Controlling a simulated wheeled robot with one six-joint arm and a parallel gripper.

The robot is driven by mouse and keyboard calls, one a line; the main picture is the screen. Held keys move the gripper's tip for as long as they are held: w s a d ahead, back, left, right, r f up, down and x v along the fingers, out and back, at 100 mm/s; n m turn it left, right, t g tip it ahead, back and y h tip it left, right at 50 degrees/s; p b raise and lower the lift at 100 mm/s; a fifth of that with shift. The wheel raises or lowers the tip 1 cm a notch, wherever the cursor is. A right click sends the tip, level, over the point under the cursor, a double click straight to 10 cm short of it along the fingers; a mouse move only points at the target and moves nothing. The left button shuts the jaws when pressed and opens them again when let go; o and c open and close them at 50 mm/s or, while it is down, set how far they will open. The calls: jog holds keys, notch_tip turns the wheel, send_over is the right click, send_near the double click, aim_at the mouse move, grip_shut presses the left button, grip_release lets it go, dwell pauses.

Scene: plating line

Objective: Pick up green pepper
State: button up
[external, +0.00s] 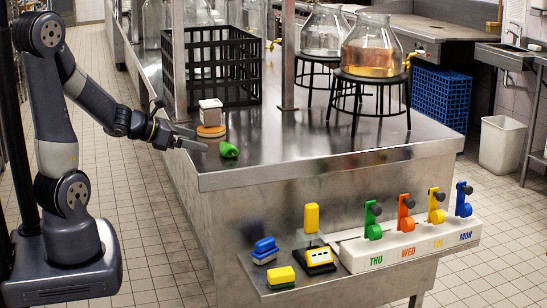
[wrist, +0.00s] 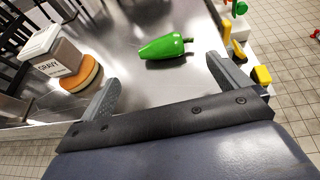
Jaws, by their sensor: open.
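The green pepper (external: 229,150) lies on its side on the steel counter (external: 330,140), near its left edge. In the wrist view the pepper (wrist: 165,46) lies ahead of my gripper (wrist: 160,78), between the lines of the two fingers, with bare counter between them. My gripper (external: 194,139) reaches in from the left over the counter edge in the external view, just left of the pepper. The fingers are spread wide with nothing between them.
A burger bun (wrist: 82,72) and a container labelled gravy (wrist: 51,50) are beside the left finger. A black crate (external: 212,62) stands behind them. Glass jars on black stands (external: 371,50) are further right. A lower shelf holds colored levers (external: 405,213) and blocks.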

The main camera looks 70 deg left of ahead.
aim_at(221, 145)
jog(key=b+x, duration=0.1)
jog(key=x, duration=0.9)
jog(key=shift+d+r, duration=0.1)
jog(key=shift+r, duration=0.05)
jog(key=shift+c, duration=0.4)
jog(key=c, duration=1)
jog(key=shift+r, duration=0.1)
